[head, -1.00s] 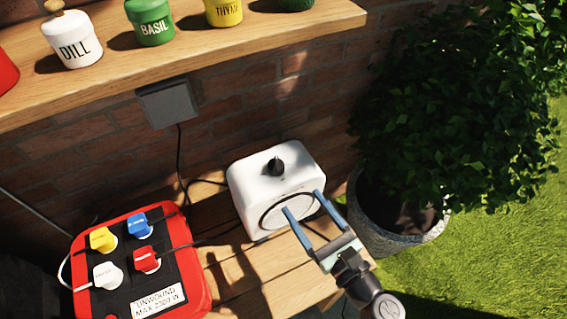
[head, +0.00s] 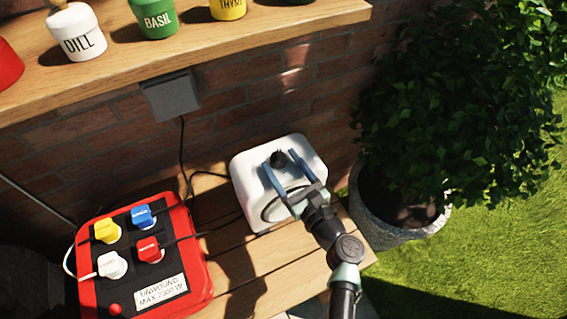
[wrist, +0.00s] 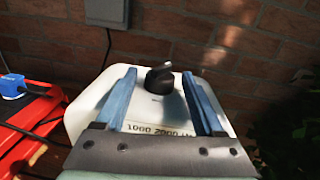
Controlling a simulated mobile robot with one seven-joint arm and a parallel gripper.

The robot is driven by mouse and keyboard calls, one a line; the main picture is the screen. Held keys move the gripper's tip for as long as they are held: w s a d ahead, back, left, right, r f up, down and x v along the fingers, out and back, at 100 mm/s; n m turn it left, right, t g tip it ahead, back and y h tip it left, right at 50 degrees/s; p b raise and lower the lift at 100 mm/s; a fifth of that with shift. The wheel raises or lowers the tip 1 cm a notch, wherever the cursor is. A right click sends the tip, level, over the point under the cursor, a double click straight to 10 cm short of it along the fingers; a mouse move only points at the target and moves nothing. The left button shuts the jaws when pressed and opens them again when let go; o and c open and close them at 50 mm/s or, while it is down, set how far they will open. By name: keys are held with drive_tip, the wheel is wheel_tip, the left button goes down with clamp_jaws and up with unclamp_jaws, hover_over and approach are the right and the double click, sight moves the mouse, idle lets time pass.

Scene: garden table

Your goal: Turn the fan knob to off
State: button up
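The fan (head: 309,150) is a white rounded box on the wooden table, with a round grille on its front. Its black knob (head: 278,158) sits on top; in the wrist view the knob (wrist: 159,80) shows a lighter pointer tilted up to the right. My gripper (head: 279,158) is open, with its blue fingers over the fan's top. In the wrist view the gripper (wrist: 158,75) has one finger on each side of the knob, with clear gaps. I cannot tell whether the fingertips are level with the knob. Printed marks "1000 2000" show partly behind the gripper's base.
A red power unit (head: 203,271) with coloured plugs stands left of the fan, with cables running between. A shelf (head: 215,40) with spice jars is above. A grey wall box (head: 170,96) hangs below it. A potted bush (head: 405,226) stands close on the right.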

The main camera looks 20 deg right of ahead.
clamp_jaws()
drive_tip(key=shift+d+y, duration=0.1)
drive_tip(key=shift+y, duration=0.3)
drive_tip(key=n+y+b, duration=0.1)
drive_tip(key=n+g+y, duration=0.1)
drive_tip(key=y, duration=0.1)
drive_tip(key=n+y+b, duration=0.1)
drive_tip(key=shift+w+d+f+b, duration=0.1)
drive_tip(key=shift+d+f+b, duration=0.1)
drive_tip(key=shift+d+b, duration=0.15)
drive_tip(key=n+g+y+b, duration=0.2)
drive_tip(key=y, duration=0.1)
drive_tip(key=shift+w+d+n+b, duration=0.1)
drive_tip(key=shift+d+n+b, duration=0.05)
drive_tip(key=shift+n+b, duration=0.2)
drive_tip(key=shift+r+n+g+y+b, duration=0.1)
drive_tip(key=shift+n+g+y+b, duration=0.2)
drive_tip(key=shift+y, duration=0.3)
drive_tip(key=shift+o, duration=1)
unclamp_jaws()
